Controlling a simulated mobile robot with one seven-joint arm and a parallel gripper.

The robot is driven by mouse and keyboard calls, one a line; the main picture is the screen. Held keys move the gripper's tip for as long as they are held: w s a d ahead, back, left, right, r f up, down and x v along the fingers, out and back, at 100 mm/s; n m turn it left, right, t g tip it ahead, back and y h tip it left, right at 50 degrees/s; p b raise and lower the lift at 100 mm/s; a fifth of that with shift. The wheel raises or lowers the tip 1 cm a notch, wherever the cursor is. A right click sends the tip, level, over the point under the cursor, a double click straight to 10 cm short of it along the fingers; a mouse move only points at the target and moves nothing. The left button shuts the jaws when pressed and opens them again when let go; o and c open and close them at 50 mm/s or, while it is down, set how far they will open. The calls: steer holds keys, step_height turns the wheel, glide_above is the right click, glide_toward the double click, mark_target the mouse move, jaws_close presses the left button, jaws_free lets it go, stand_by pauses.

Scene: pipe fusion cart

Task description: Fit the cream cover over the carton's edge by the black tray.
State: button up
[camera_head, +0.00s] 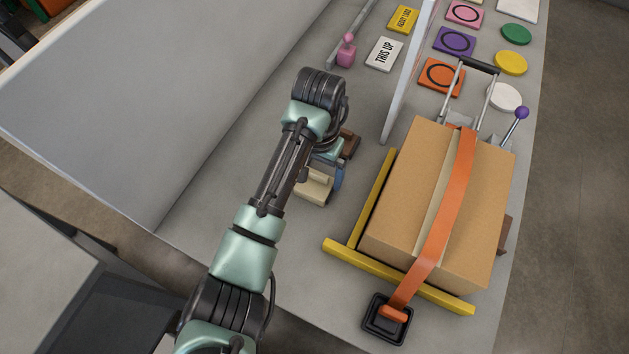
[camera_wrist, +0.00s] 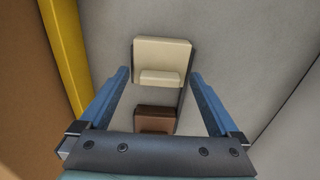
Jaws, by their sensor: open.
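The cream cover (camera_head: 313,190) lies on the grey bench top, left of the carton, partly hidden by my arm. In the wrist view the cream cover (camera_wrist: 162,60) shows a flat block with a raised tab, between and beyond my fingertips. My gripper (camera_wrist: 160,78) is open above it, with a blue finger on each side and nothing held. It also shows in the head view (camera_head: 332,172). The brown carton (camera_head: 408,190) stands to the right with an orange strap (camera_head: 450,210) over it. The black tray (camera_head: 387,319) sits at the carton's near side, with the strap's end in it.
A yellow frame (camera_head: 372,200) borders the carton's left and near sides. A brown block (camera_wrist: 155,119) lies beside the cream cover, and another brown piece (camera_head: 505,232) is right of the carton. A pale upright panel (camera_head: 405,80) stands behind. Bench room left of my arm is clear.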

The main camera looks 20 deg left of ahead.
steer(key=c, duration=1.4)
